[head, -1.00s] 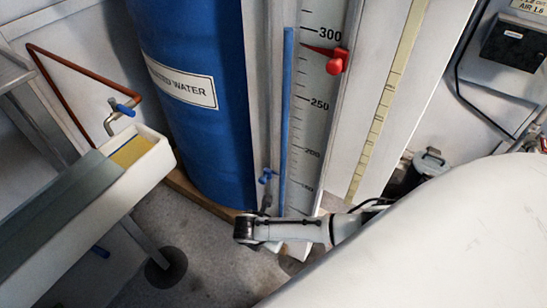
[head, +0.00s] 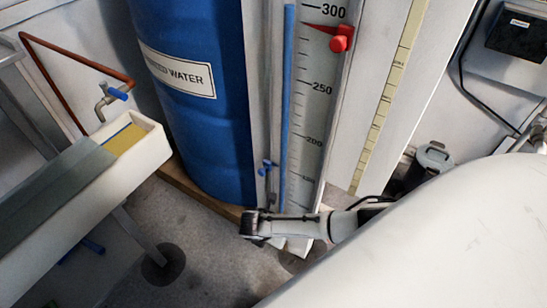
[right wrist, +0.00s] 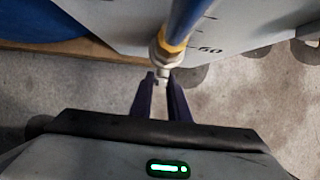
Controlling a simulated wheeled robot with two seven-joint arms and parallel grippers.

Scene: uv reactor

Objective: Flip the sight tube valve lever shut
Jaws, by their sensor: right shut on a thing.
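The sight tube (head: 287,110) is a blue vertical tube beside the numbered scale board. In the right wrist view its lower end (right wrist: 190,22) runs into a brass-and-metal fitting (right wrist: 167,50). My right gripper (right wrist: 160,98) is at the foot of the tube, its two dark fingers shut on a small metal part (right wrist: 162,75) just below the fitting. The lever's shape is not clear there. In the head view my right arm reaches in from the right, and its fingertips are hard to make out. A small blue handle (head: 267,165) stands left of the tube. My left gripper is not in view.
A blue water drum (head: 195,100) stands left of the scale board (head: 312,130), which has a red pointer (head: 341,38). A white trough (head: 125,170) and a tap with a blue handle (head: 115,94) are at the left.

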